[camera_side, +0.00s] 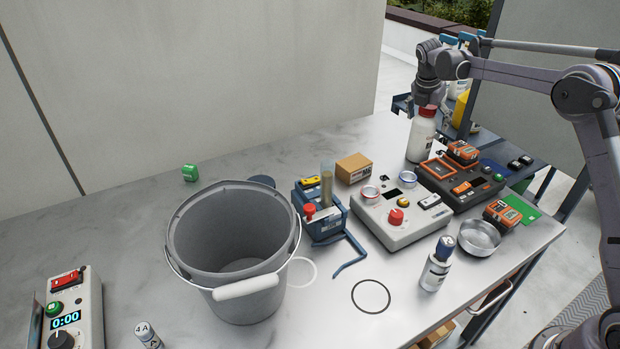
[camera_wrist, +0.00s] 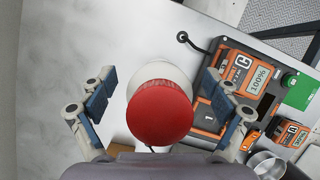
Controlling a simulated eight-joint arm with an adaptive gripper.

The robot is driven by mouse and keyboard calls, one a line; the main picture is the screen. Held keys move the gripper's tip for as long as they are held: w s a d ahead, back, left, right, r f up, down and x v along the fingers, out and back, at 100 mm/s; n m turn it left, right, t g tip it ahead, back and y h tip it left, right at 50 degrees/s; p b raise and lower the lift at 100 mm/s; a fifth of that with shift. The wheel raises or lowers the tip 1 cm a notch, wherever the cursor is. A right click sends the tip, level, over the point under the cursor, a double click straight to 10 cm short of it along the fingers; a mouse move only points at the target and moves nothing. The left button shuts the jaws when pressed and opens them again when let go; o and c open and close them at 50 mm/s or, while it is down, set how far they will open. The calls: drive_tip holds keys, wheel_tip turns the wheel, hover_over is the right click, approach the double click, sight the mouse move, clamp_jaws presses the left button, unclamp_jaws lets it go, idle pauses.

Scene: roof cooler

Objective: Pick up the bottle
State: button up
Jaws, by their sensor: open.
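A white bottle (camera_side: 421,142) with a red cap stands upright at the back right of the table in the side view. In the wrist view its red cap (camera_wrist: 160,104) is near the middle and hides most of the white body. My gripper (camera_side: 425,104) is over this bottle, around the height of its cap. In the wrist view my gripper (camera_wrist: 155,104) is open, with one finger on each side of the cap and a clear gap to both.
An orange and black charger (camera_side: 460,182) with batteries stands just right of the red-capped bottle. A grey control box (camera_side: 401,218), a cardboard box (camera_side: 353,168) and a metal dish (camera_side: 479,238) are nearby. A large grey bucket (camera_side: 232,255) stands left. The table behind the cardboard box is clear.

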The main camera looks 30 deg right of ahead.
drive_tip(key=c, duration=1.4)
drive_tip(key=shift+c, duration=0.2)
